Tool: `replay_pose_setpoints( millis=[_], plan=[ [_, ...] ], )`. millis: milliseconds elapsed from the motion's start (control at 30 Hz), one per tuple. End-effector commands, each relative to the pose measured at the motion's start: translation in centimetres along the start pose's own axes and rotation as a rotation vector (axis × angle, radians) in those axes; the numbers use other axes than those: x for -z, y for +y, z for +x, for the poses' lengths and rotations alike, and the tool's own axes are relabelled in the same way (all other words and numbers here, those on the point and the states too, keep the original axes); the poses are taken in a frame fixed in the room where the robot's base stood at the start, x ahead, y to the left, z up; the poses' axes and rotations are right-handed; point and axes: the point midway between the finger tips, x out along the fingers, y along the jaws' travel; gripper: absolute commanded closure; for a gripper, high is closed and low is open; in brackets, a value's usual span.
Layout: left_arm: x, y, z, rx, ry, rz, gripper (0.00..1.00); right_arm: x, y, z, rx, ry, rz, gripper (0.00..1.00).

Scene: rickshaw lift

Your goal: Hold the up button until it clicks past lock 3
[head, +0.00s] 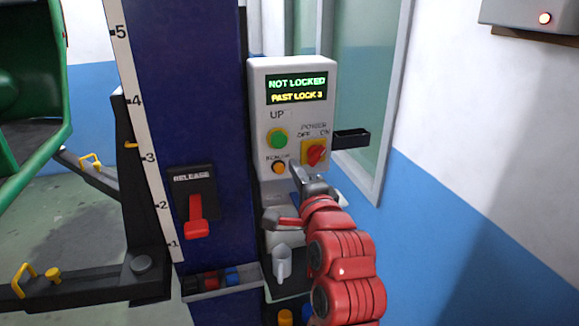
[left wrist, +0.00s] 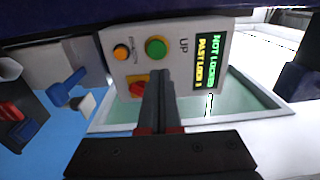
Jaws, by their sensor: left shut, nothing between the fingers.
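The grey control box (head: 292,72) carries a round green UP button (head: 277,139), which also shows in the left wrist view (left wrist: 156,49). Its display (head: 297,90) reads NOT LOCKED and PAST LOCK 3. My left gripper (head: 297,172) is shut and empty, below and right of the green button and apart from it. In the left wrist view its closed fingers (left wrist: 161,88) point toward the panel, partly covering the red power switch (left wrist: 137,90). A yellow pointer (head: 131,145) sits a little above 3 on the numbered scale (head: 138,125). My right gripper is not in view.
An orange button (head: 278,168) sits below the green one. The red rotary switch (head: 316,153) is close to my gripper. A red release lever (head: 195,215) is on the blue column (head: 195,100). Green rickshaw parts (head: 50,150) are at left.

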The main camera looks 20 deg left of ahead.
Motion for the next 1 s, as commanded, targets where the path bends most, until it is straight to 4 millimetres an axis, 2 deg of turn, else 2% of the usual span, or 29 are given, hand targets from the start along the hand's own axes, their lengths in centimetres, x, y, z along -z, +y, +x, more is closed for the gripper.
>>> replay_pose_setpoints(
  millis=[100, 267, 867, 1000],
  plan=[
    [0.0, 0.1, -1.4, 0.002, 0.001, 0.000, 1.00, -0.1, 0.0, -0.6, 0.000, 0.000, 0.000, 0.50],
    [0.0, 0.0, -2.0, 0.000, 0.000, 0.002, 1.00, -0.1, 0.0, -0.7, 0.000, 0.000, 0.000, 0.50],
    [0.0, 0.0, -2.0, 0.001, 0.000, 0.002, 1.00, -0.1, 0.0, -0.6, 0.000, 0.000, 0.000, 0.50],
    [1.1, -0.1, -1.4, 0.058, 0.028, 0.013, 1.00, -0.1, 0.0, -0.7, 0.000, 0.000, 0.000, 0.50]
  ],
)
